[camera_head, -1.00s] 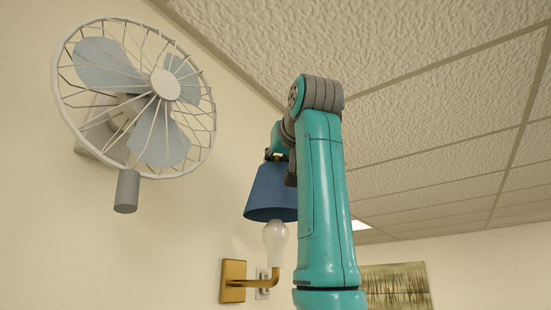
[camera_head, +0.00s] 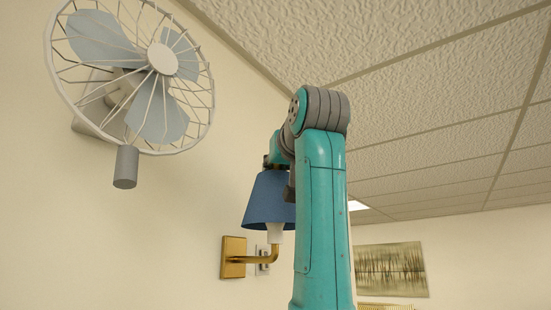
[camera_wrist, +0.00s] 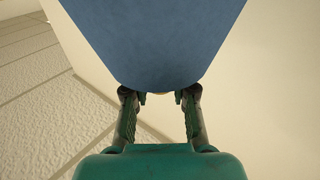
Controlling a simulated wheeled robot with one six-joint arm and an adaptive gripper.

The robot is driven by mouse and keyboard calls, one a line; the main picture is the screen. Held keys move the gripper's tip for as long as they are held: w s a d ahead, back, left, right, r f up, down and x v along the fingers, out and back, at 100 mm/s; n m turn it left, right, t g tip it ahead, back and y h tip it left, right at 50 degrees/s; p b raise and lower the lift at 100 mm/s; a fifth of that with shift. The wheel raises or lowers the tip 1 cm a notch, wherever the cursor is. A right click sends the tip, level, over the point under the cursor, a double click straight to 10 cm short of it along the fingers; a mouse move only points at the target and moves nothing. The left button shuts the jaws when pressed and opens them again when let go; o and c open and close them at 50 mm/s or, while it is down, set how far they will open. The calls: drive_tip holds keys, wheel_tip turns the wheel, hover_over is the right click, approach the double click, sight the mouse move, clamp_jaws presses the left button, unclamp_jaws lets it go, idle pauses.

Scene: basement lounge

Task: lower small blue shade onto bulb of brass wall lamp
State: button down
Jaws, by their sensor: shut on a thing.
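The small blue shade (camera_head: 266,203) is upright around the upper part of the bulb of the brass wall lamp (camera_head: 234,257). Only the white lower end of the bulb (camera_head: 275,232) shows below the shade's rim. My gripper (camera_wrist: 160,98) is shut on the top of the shade. In the wrist view the blue shade (camera_wrist: 155,40) fills the upper middle, between and beyond my fingers. In the head view my arm hides the shade's right side and most of my gripper. Whether the shade rests on anything inside is hidden.
A grey caged wall fan (camera_head: 140,75) with a hanging grey cylinder (camera_head: 126,167) is at upper left, apart from my arm. A wall plate (camera_head: 262,262) sits behind the lamp arm. A picture (camera_head: 391,270) hangs on the far wall. The ceiling (camera_head: 420,90) is above.

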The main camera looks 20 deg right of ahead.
sight(280, 176)
drive_tip(key=shift+f, duration=1.6)
drive_tip(key=c, duration=0.9)
unclamp_jaws()
drive_tip(key=shift+o, duration=0.2)
drive_tip(key=shift+s, duration=0.1)
drive_tip(key=s, duration=1.1)
drive_tip(key=shift+s+a, duration=0.2)
drive_tip(key=shift+s, duration=0.2)
